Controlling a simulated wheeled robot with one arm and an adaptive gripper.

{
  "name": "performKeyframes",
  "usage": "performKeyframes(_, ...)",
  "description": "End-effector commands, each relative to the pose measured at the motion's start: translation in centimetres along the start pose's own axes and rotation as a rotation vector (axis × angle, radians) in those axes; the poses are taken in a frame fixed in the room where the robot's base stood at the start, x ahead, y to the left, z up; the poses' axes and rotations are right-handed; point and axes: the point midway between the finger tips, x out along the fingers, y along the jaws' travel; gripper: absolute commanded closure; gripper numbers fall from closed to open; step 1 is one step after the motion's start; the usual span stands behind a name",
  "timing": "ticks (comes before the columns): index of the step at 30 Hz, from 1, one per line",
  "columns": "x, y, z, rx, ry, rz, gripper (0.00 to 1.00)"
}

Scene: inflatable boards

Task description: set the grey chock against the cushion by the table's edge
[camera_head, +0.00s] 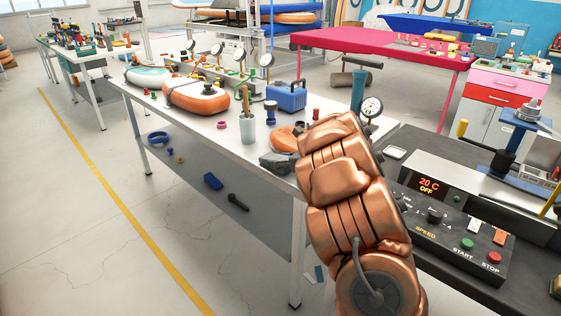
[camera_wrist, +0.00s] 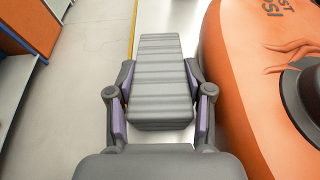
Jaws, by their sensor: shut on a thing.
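The grey chock (camera_wrist: 160,72), a ribbed block, is between the purple-padded fingers of my gripper (camera_wrist: 160,108) in the wrist view. My gripper is shut on it. The orange cushion (camera_wrist: 240,70) is to the right of the chock, with dark lettering and a black round fitting (camera_wrist: 305,90) on top. A pale strip of table shows between chock and cushion at the far end; nearer, a finger hides the gap. In the head view an orange cushion (camera_head: 284,138) is partly hidden by my copper arm, with dark grey shapes (camera_head: 277,163) by the white table's (camera_head: 223,137) edge.
The table also holds another orange cushion (camera_head: 197,96), a blue case (camera_head: 287,97), a cup of tools (camera_head: 247,130) and gauges. A control box (camera_head: 437,215) stands to the right of my arm. Floor with a yellow line (camera_head: 120,205) lies left of the table.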

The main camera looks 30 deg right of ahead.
Motion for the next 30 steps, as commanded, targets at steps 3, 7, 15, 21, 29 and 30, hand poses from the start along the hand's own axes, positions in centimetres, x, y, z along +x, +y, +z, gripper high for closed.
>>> performKeyframes(3, 0.08, -0.01, -0.20, 0.000, 0.000, 0.000, 0.84)
performKeyframes(7, 0.14, -0.01, -0.36, 0.000, 0.000, 0.000, 0.84)
performKeyframes(15, 0.15, -0.02, -0.37, 0.000, 0.000, -0.001, 0.32)
performKeyframes(21, 0.08, -0.16, -0.34, 0.001, -0.001, -0.004, 0.20)
performKeyframes(29, -0.05, -0.39, -0.32, 0.002, -0.003, -0.009, 0.20)
performKeyframes(30, -0.06, -0.41, -0.32, 0.003, -0.003, -0.010, 0.20)
